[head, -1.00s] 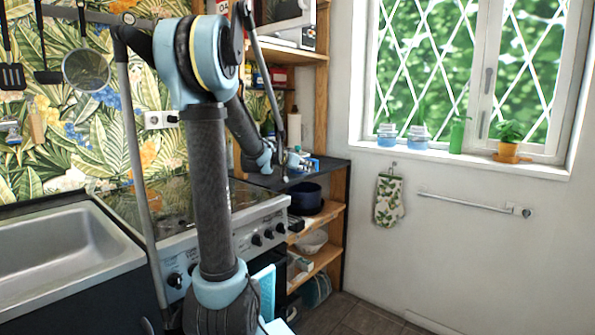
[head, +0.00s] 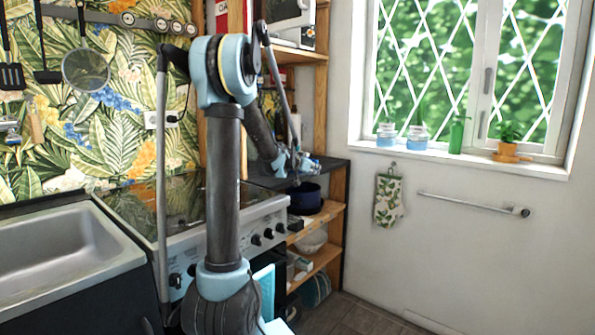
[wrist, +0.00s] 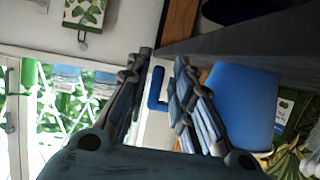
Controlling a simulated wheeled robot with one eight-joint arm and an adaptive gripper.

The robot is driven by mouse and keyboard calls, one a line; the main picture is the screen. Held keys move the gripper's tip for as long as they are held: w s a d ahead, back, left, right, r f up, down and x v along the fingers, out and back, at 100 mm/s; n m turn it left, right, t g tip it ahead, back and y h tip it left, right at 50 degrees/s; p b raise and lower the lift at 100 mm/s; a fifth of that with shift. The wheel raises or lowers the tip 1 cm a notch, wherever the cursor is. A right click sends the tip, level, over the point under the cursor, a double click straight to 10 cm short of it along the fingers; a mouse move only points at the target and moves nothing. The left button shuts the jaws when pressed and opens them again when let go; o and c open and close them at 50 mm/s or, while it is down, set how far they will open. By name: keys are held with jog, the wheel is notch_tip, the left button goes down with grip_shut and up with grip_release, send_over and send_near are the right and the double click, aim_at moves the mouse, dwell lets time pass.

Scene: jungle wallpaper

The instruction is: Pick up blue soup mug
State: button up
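The blue soup mug (wrist: 240,105) fills the right of the wrist view, beside the dark shelf top. Its handle (wrist: 157,88) shows in the gap between the fingers of my gripper (wrist: 163,58). One finger lies between the handle and the mug body as seen from the wrist; the other is on the far side of the handle. The fingers are apart, and I see no clear contact with the handle. In the head view my gripper (head: 301,166) is small above the dark shelf top, and the mug is mostly hidden there.
The dark shelf top (head: 335,162) lies right of the stove (head: 160,200). A dark blue pot (head: 305,195) stands on the shelf below. A patterned oven mitt (head: 388,200) hangs on the wall. Jars (head: 417,138) stand on the windowsill. The floor to the right is clear.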

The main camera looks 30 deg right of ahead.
jog(key=shift+x, duration=1.8)
grip_shut()
jog(key=shift+r, duration=0.1)
